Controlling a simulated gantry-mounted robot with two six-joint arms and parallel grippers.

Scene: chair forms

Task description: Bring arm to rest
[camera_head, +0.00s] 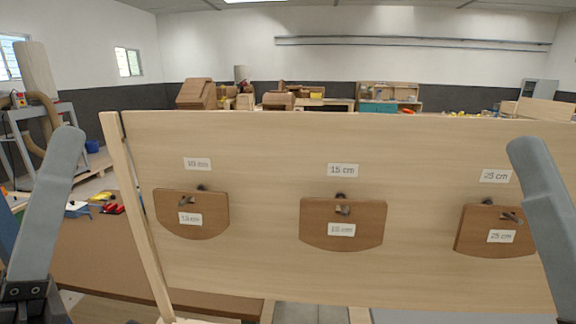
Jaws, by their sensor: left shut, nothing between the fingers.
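My left gripper (66,140) points up at the left edge, a grey finger with a rounded tip on a dark bolted mount. It is shut and empty, and it stands left of the upright board, apart from the hanging forms. A similar grey part of my right arm (541,185) rises at the right edge, in front of the board and partly over the 25 cm form. Whether its jaws are open cannot be told.
A pale wooden board (260,150) bears three brown chair forms on hooks: 10 cm (206,222), 15 cm (342,212) and 25 cm (484,222). Labels sit above each. A brown bench (92,262) lies at left with red and yellow tools (110,206). Shelves stand behind.

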